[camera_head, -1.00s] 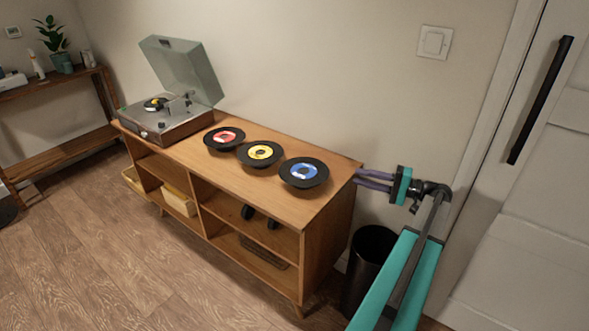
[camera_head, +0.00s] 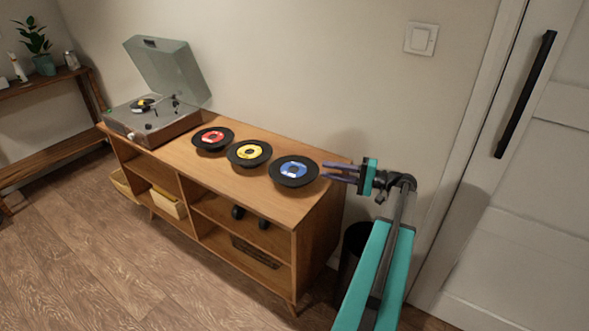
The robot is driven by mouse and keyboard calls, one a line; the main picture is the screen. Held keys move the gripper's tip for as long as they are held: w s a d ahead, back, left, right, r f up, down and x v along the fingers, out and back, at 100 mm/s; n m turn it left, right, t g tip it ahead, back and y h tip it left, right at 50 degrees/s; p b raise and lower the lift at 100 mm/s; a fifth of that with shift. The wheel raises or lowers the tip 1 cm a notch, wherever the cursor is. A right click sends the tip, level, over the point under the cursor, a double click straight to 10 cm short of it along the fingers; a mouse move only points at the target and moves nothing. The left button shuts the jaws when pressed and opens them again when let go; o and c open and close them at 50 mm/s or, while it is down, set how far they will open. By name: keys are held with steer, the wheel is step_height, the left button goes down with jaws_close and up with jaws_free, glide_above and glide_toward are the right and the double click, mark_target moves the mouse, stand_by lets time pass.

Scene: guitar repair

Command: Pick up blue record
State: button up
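The blue record (camera_head: 293,170) is a black disc with a blue label, at the right end of the row on the wooden cabinet top (camera_head: 263,201). My gripper (camera_head: 322,171) points left from the cabinet's right end. Its two purple fingers are spread apart with nothing seen between them. The fingertips are close to the right rim of the blue record; whether they touch it or its rim lies between them cannot be told.
A yellow-label record (camera_head: 249,153) and a red-label record (camera_head: 213,138) lie to the left. A turntable (camera_head: 150,115) with its lid raised stands at the cabinet's left end. A dark bin (camera_head: 352,250) stands beside the cabinet, and the wall (camera_head: 300,70) is close behind.

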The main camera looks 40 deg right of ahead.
mark_target(312, 167)
steer(key=shift+w+a, duration=0.3)
steer(key=shift+w, duration=0.35)
steer(key=shift+a, duration=0.1)
steer(key=shift+x, duration=2.55)
jaws_close()
